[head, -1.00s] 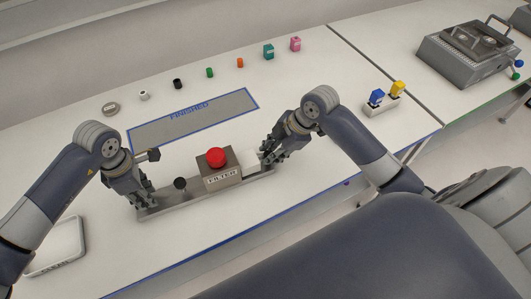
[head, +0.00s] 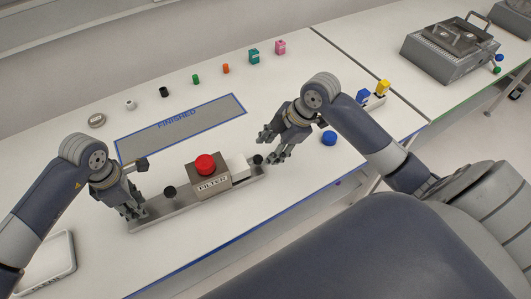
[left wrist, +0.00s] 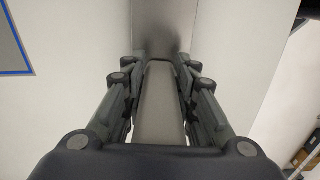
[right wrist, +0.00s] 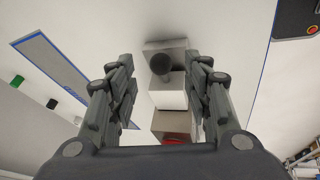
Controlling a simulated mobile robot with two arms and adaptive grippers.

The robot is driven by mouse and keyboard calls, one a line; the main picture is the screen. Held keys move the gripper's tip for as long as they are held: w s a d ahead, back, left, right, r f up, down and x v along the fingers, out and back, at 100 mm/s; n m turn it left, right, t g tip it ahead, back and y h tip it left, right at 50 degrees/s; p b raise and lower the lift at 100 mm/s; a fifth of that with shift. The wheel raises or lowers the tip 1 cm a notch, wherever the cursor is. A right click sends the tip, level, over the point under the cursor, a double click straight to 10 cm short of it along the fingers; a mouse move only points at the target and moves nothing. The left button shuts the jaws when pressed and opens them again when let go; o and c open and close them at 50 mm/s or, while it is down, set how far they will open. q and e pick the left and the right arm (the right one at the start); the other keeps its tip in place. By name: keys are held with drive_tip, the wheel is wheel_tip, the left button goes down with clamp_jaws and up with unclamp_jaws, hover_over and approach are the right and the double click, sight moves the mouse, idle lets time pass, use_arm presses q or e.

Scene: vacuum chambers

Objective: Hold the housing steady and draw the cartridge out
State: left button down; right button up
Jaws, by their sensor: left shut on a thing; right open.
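The housing (head: 209,184) is a grey box labelled FILTER with a red knob (head: 205,164) on top. It sits on a long metal base plate (head: 156,213). A white block (head: 238,167), likely the cartridge, sticks out of its right side; it also shows in the right wrist view (right wrist: 170,99). A black knob (head: 258,159) stands at the plate's right end. My left gripper (head: 132,213) is shut on the plate's left end, a grey bar (left wrist: 160,105) between its fingers. My right gripper (head: 273,148) is open and empty near the right end, its fingers spread either side of the black knob (right wrist: 160,64).
The grey FINISHED area (head: 180,129) lies behind, bare. Several small coloured parts line the back. A blue round piece (head: 329,138) lies right of my right gripper. A white tray (head: 45,265) is front left.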

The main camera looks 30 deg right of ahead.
use_arm(q)
drive_tip(key=shift+s+a+f, duration=0.15)
drive_tip(key=shift+s+f, duration=0.05)
drive_tip(key=shift+f, duration=0.15)
use_arm(e)
drive_tip(key=v, duration=0.7)
drive_tip(key=shift+s, duration=0.15)
drive_tip(key=shift+d+r, duration=0.1)
drive_tip(key=shift+d, duration=0.05)
use_arm(q)
drive_tip(key=c, duration=1.2)
unclamp_jaws()
drive_tip(key=shift+w, duration=0.25)
drive_tip(key=shift+r, duration=0.1)
